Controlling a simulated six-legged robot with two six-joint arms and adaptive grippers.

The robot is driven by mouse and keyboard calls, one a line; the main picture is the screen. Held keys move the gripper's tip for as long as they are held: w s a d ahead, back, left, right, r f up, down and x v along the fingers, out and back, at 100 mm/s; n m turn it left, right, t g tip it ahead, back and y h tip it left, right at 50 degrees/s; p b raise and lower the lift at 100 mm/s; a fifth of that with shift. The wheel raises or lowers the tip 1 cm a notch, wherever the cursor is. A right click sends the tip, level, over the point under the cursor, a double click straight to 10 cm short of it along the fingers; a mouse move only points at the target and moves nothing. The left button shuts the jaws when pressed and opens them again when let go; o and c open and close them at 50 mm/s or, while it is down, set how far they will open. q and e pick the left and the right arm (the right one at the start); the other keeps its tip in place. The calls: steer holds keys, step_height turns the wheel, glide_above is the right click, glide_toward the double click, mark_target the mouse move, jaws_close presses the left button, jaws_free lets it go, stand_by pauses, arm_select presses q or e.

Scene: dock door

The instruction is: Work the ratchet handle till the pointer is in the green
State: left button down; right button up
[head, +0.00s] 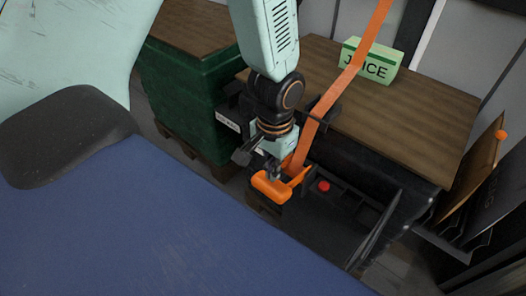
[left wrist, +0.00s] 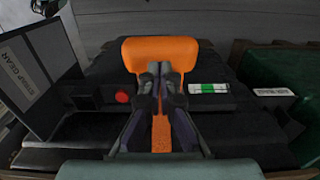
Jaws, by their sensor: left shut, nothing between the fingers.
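The orange ratchet handle (head: 270,189) is at the front of a dark ratchet unit, at the lower end of an orange strap (head: 336,92). In the left wrist view the handle's broad grip (left wrist: 160,50) lies just ahead of my fingertips. My left gripper (head: 273,174) is shut and empty, its tips at the near edge of the grip; I cannot tell whether they touch it. The closed fingers also show in the wrist view (left wrist: 160,70). A small gauge (left wrist: 208,88) with green and white areas sits right of the handle; its pointer is too small to make out. My right gripper is out of view.
A red button (head: 323,186) sits beside the handle. A wooden-topped load (head: 400,115) with a green JUICE box (head: 370,62) stands behind the unit. A green wrapped stack (head: 180,95) is at the left. Dark panels (head: 478,185) stand at the right.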

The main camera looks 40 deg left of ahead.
mark_target(272, 186)
arm_select(q)
steer(key=shift+w+f, duration=0.1)
steer(key=shift+w, duration=0.05)
stand_by(0.3)
steer(key=shift+f+b, duration=0.45)
steer(key=shift+f, duration=0.3)
steer(key=shift+f+b, duration=0.4)
steer(key=shift+f, duration=0.2)
steer(key=shift+f+b, duration=1)
steer(key=shift+f, duration=0.75)
step_height(272, 186, up, 7)
steer(key=p, duration=0.7)
steer(key=shift+f, duration=0.2)
steer(key=shift+f, duration=0.2)
